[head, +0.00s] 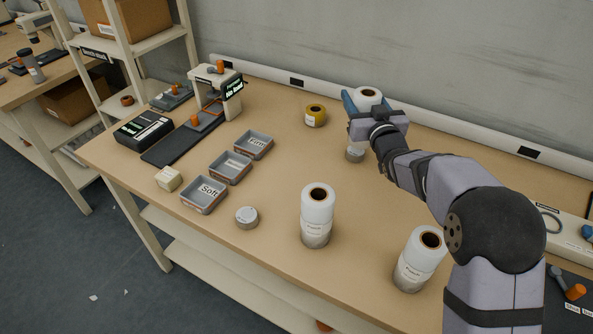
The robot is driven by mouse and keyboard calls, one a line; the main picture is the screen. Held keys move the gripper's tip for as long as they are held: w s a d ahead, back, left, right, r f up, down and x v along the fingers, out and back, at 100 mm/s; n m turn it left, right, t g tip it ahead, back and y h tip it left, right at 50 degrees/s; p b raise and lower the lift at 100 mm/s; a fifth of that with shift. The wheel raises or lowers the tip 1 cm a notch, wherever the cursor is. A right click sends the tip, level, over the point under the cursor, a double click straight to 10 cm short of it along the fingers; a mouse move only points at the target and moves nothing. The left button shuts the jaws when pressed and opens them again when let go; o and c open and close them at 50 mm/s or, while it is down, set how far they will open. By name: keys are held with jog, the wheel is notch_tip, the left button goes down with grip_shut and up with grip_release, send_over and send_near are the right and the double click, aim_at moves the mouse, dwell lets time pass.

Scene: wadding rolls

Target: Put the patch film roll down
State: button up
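My gripper (368,104) is at the back of the bench, with its blue fingers around a white film roll (367,93). The roll is upright, and its round top with a brown core shows above the fingers. Its middle is hidden by the gripper. A greyish lower part with a pale label (355,154) shows below the gripper, close to the bench top (275,190). I cannot tell whether it touches the bench. Two similar white rolls with labelled greyish lower parts stand upright nearer the front, one at the middle (318,205) and one at the right (420,255).
A yellow tape roll (315,116) lies left of my gripper. Three grey trays, one marked Soft (204,194), a small round tin (247,217) and a cream block (168,179) are left. A bench device (216,90) stands behind them. A white rail (290,79) edges the back.

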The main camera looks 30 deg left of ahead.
jog(key=s+a+r+n+g+y, duration=0.2)
jog(key=s+a+n+g+y, duration=0.6)
jog(key=s+a, duration=0.6)
notch_tip(320, 180, down, 10)
jog(key=m+h, duration=0.1)
jog(key=shift+w+a+r+g+h, duration=0.2)
jog(key=shift+w+a+g+h, duration=0.1)
jog(key=shift+w+h, duration=0.15)
jog(key=shift+f, duration=0.15)
jog(key=o, duration=1.5)
jog(key=shift+f, duration=0.15)
jog(key=shift+b+v, duration=0.5)
jog(key=shift+v, duration=3.35)
